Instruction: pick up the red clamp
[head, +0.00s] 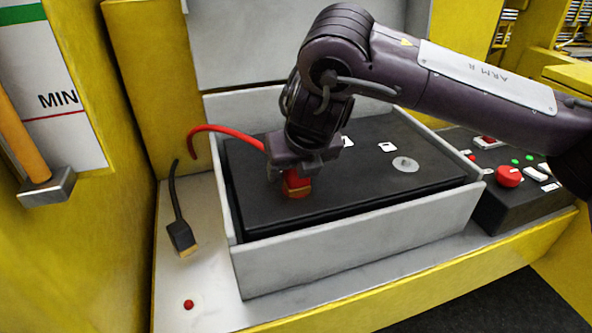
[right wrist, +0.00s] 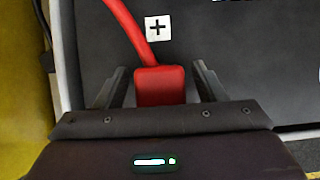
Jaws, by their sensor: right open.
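The red clamp (head: 297,185) sits on the black battery-like block (head: 345,175), with a red cable (head: 226,131) running from it to the left. My right gripper (head: 291,178) is right above the clamp and partly hides it. In the right wrist view the red clamp (right wrist: 160,85) lies between the two open fingers (right wrist: 160,88), with a gap visible on each side. A white plus label (right wrist: 158,28) is on the block just beyond it. My left gripper is not in view.
A grey tray wall (head: 350,238) surrounds the block. A black clamp (head: 182,238) with its cable lies on the pale ledge at the left. A control box (head: 505,180) with a red knob stands at the right. A yellow wall with a hammer-like tool (head: 46,187) is at the left.

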